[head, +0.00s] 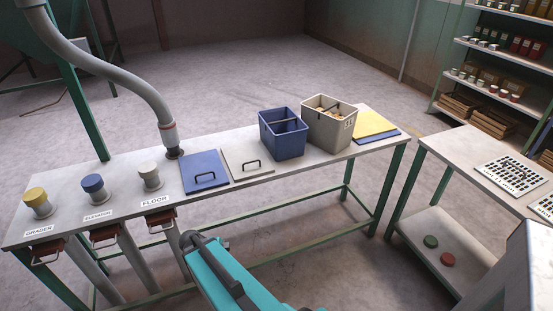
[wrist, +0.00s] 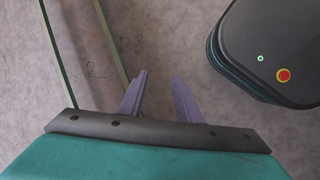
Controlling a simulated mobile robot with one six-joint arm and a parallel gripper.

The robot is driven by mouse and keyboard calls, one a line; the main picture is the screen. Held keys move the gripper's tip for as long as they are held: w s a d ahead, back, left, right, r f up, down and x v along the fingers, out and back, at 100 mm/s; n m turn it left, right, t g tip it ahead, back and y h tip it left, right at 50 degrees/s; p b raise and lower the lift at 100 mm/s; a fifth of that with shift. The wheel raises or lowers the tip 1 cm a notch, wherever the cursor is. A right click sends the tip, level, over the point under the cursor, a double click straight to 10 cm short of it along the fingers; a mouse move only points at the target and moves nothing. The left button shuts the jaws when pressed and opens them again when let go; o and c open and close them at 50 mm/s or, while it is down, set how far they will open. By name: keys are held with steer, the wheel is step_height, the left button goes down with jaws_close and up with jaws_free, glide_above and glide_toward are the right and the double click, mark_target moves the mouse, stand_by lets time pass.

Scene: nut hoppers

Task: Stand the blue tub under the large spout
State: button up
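The blue tub (head: 283,145) stands upright on the long table, right of centre in the head view, with a dark bar handle across its open top. It looks empty. A beige tub (head: 328,135) with brown contents stands just to its right. A green hopper (head: 28,35) is partly cut off at the upper left. My gripper (wrist: 158,85) is open and empty above the floor in the wrist view; its fingers are hidden in the head view.
A blue lid (head: 206,165) and a pale lid (head: 252,170), both with handles, lie left of the blue tub. Yellow, blue and white capped stubs (head: 93,188) stand at the table's left. Yellow and blue sheets (head: 375,121) lie at its right end. A second table (head: 450,148) stands right.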

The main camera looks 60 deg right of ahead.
steer(key=s+a+f+m+g+y, duration=0.1)
steer(key=s+a+f, duration=0.3)
steer(key=a, duration=0.4)
steer(key=s+a+f+m+y, duration=0.1)
steer(key=s+a+f+m, duration=0.1)
steer(key=s+a+f, duration=0.2)
steer(key=s+a+f+m+g+y, duration=0.1)
steer(key=s+a+f+m+y, duration=0.1)
steer(key=s+a+f, duration=0.2)
steer(key=s+a, duration=0.3)
steer(key=a, duration=0.5)
steer(key=shift+f+g, duration=0.3)
steer(key=shift+a, duration=0.1)
